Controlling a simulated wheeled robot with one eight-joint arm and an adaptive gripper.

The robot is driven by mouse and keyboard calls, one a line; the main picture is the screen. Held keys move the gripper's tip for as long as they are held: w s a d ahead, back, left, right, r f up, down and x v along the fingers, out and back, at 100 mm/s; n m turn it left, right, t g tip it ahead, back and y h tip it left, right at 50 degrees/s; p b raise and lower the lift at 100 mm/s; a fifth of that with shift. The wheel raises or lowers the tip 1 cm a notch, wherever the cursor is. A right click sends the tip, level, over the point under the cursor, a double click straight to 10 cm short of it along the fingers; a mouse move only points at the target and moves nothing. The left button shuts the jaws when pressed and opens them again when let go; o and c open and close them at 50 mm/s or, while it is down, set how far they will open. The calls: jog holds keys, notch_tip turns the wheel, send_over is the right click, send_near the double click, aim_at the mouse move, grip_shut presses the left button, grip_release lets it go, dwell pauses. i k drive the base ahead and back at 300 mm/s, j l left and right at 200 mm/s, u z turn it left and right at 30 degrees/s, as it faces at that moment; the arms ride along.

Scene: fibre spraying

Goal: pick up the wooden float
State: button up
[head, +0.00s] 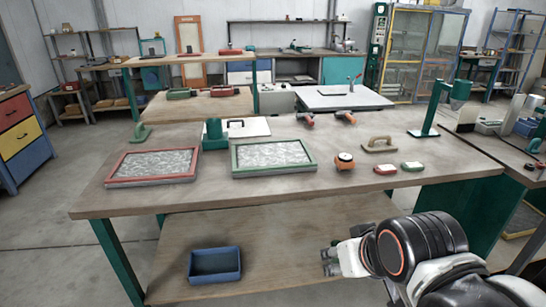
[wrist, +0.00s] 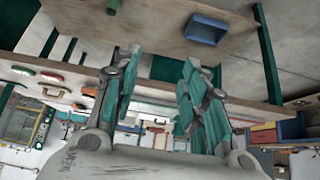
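The wooden float (head: 379,145), a tan board with a raised handle, lies on the right part of the workbench top (head: 420,160). In the wrist view, which is upside down, the float (wrist: 53,92) shows small at the left. My gripper (head: 328,262) is low in front of the bench, below the top's level and well apart from the float. In the wrist view my gripper (wrist: 158,92) has its two green-padded fingers spread with nothing between them.
Two framed trays (head: 274,157) lie to the left. A green stand (head: 440,105) rises behind right. A blue bin (head: 215,264) sits on the lower shelf.

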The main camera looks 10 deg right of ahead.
aim_at(371, 147)
jog(key=i+l, duration=0.25)
jog(key=l, duration=0.15)
jog(key=i+l, duration=0.25)
jog(key=l, duration=0.15)
jog(key=i+l, duration=0.25)
jog(key=l, duration=0.15)
jog(key=i+l, duration=0.25)
jog(key=l, duration=0.15)
jog(key=i+l, duration=0.25)
jog(key=l, duration=0.15)
jog(key=i+l, duration=0.25)
jog(key=l, duration=0.15)
